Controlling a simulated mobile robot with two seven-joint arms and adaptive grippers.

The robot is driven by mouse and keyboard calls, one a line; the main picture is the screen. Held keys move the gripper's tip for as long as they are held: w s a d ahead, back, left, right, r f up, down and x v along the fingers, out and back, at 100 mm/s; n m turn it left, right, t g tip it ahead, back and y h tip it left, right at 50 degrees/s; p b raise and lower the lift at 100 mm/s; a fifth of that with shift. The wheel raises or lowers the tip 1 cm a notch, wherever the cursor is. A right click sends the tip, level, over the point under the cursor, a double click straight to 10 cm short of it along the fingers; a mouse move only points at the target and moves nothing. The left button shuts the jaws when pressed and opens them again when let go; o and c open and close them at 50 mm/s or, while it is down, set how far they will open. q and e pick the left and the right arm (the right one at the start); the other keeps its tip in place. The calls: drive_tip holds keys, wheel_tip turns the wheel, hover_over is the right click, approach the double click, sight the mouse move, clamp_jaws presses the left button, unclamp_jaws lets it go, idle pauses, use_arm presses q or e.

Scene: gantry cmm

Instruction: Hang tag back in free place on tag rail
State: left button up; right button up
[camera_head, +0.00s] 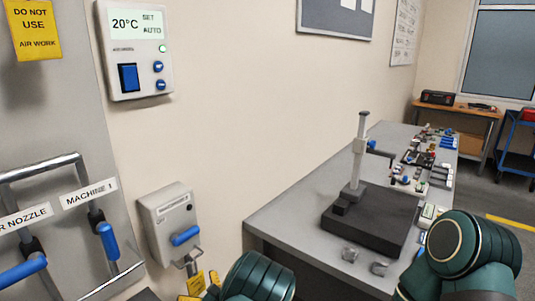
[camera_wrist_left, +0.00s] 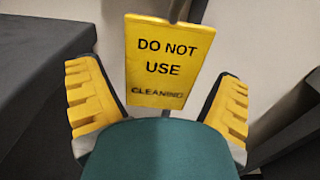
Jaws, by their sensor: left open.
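A yellow tag (camera_head: 196,284) hangs below a small grey switch box (camera_head: 163,213) with a blue handle. In the left wrist view the tag (camera_wrist_left: 162,62) reads DO NOT USE CLEANING and hangs from a grey piece at the top. My left gripper (camera_wrist_left: 157,82) is open, with one yellow finger on each side of the tag and a gap on both sides. In the head view my left gripper (camera_head: 205,288) is mostly cut off at the bottom edge. Another yellow tag (camera_head: 33,30), DO NOT USE AIR WORK, hangs at the top left. I cannot identify the tag rail for certain.
A grey panel (camera_head: 65,145) with blue valve handles and a tubular bar stands at the left. A thermostat (camera_head: 135,50) is on the wall. A grey table (camera_head: 285,215) with a dark measuring stand (camera_head: 370,215) and small parts stands at the right.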

use_arm(q)
drive_tip(key=c, duration=0.9)
drive_tip(key=shift+r+p, duration=1.1)
drive_tip(key=shift+r, duration=0.35)
drive_tip(key=shift+d, duration=0.1)
drive_tip(key=p+v, duration=0.1)
drive_tip(key=v, duration=0.9)
